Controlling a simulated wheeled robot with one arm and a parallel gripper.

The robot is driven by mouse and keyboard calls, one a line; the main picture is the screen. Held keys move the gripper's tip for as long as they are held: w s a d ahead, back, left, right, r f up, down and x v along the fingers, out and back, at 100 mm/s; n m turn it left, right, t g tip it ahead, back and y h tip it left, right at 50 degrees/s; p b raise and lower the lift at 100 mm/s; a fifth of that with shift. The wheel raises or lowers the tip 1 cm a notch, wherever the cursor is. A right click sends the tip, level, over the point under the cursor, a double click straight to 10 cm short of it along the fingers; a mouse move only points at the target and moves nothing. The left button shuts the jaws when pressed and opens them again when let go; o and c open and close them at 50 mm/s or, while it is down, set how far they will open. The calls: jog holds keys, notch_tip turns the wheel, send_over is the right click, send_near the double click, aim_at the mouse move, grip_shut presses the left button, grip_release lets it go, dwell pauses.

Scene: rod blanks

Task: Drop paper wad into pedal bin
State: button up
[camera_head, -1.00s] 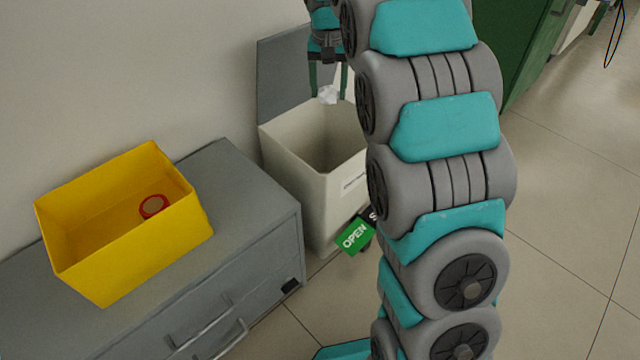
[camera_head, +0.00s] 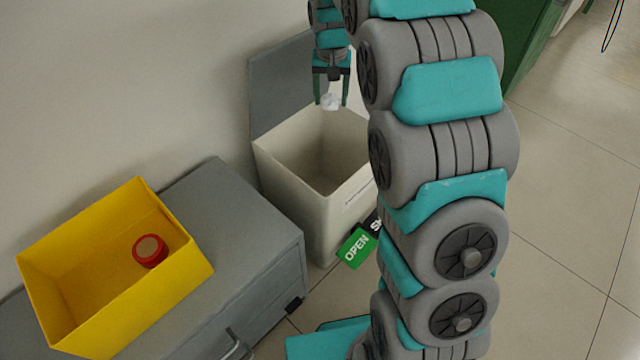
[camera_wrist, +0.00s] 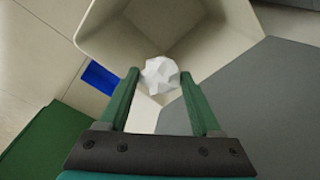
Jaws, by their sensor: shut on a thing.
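The paper wad (camera_head: 330,102) is white and crumpled. My gripper (camera_head: 331,104) is shut on it and holds it above the pedal bin (camera_head: 290,185), near the back of its opening. The bin is a pale box with its grey lid (camera_head: 285,85) raised against the wall. In the wrist view, the paper wad (camera_wrist: 160,75) sits between the green fingers of my gripper (camera_wrist: 162,82), with the open bin (camera_wrist: 110,30) below it. The bin's right side is partly hidden behind my arm in the head view.
A grey cabinet (camera_head: 255,230) stands left of the bin. On it is a yellow box (camera_head: 75,325) with a red-rimmed round item (camera_head: 150,251) inside. A green OPEN sign (camera_head: 356,250) is by the bin's front. Clear tiled floor (camera_head: 575,200) lies to the right.

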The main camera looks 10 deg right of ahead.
jog(key=shift+s+f+b, duration=0.1)
jog(key=shift+f+b, duration=0.7)
jog(key=shift+f, duration=2.1)
jog(key=o, duration=1.4)
jog(key=shift+r, duration=0.1)
